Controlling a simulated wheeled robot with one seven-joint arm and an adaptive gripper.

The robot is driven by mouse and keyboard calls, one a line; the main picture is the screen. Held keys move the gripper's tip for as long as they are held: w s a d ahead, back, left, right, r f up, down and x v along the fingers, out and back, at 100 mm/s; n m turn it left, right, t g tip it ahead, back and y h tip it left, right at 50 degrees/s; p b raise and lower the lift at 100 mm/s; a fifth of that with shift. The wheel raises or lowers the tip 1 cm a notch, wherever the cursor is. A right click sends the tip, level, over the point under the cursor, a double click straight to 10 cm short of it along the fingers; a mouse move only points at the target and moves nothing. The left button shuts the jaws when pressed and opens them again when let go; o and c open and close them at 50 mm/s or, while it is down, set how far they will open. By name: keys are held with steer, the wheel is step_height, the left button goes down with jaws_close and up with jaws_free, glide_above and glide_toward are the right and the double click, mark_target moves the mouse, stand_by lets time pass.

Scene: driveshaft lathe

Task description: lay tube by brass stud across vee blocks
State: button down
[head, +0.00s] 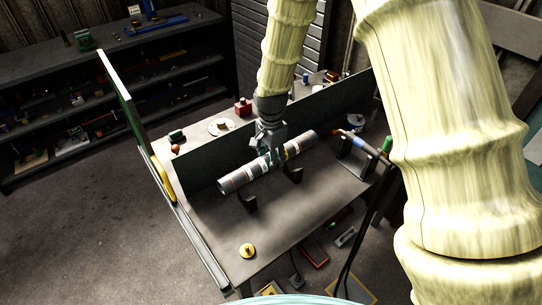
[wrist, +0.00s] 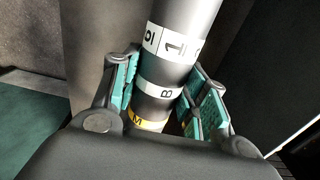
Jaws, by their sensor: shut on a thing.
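A grey tube (head: 237,180) with pale and coloured bands lies slantwise over the bench in the head view. My gripper (head: 272,153) is shut on it near its middle. In the wrist view the tube (wrist: 188,25) runs between teal finger pads, with white bands lettered 1 and B and a yellow band. Two dark vee blocks, a nearer one (head: 247,201) and a farther one (head: 294,174), stand below the tube. I cannot tell whether the tube touches them. A brass stud (head: 247,251) with a round base stands at the front of the bench.
The grey bench (head: 285,215) is clear between the stud and blocks. An upright plate (head: 215,170) runs behind the tube. A dark stand (head: 357,159) and a blue-and-orange tool (head: 350,138) are at right. A green-edged panel (head: 120,95) rises at left.

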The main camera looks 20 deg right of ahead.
steer(key=shift+w+f, duration=0.2)
steer(key=shift+f, duration=0.4)
steer(key=shift+f+b, duration=1.65)
steer(key=shift+f, duration=1.7)
steer(key=c, duration=0.7)
jaws_free()
steer(key=shift+s, duration=0.1)
step_height(320, 180, up, 12)
